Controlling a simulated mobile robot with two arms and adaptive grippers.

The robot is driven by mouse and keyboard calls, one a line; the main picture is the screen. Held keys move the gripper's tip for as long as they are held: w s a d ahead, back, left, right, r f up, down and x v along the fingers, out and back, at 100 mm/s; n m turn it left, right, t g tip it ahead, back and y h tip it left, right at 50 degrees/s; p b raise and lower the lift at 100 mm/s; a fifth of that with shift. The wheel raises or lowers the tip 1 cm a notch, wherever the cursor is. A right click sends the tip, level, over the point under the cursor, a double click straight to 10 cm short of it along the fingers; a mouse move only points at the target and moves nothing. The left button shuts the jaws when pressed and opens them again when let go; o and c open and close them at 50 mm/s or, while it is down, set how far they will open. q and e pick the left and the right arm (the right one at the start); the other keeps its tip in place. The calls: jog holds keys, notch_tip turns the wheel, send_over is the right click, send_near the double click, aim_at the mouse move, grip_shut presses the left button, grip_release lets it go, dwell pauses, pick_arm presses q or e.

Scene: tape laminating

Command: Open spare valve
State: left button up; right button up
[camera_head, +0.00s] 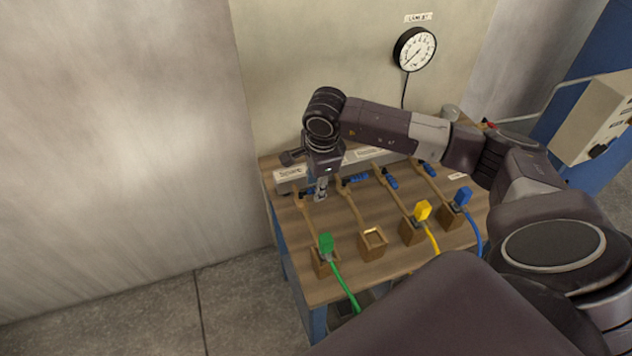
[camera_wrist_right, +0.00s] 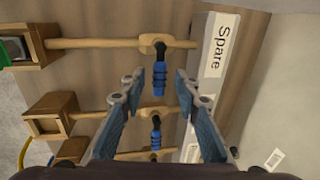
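The spare valve is a wooden fitting on a wooden rod with a blue ribbed handle (camera_wrist_right: 159,76), beside the manifold label reading "Spare" (camera_wrist_right: 218,42). The label also shows in the head view (camera_head: 290,173). The blue handle appears between and just beyond the fingertips; I cannot tell the height gap. My left gripper is not in view.
More blue handles (camera_head: 353,178) stand to the right along the manifold. Wooden sockets at the bench front hold green (camera_head: 327,243), yellow (camera_head: 422,210) and blue (camera_head: 462,196) plugs; one socket (camera_head: 373,239) is empty. A round gauge (camera_head: 415,49) hangs on the wall.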

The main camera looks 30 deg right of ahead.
grip_shut()
dwell(0.5)
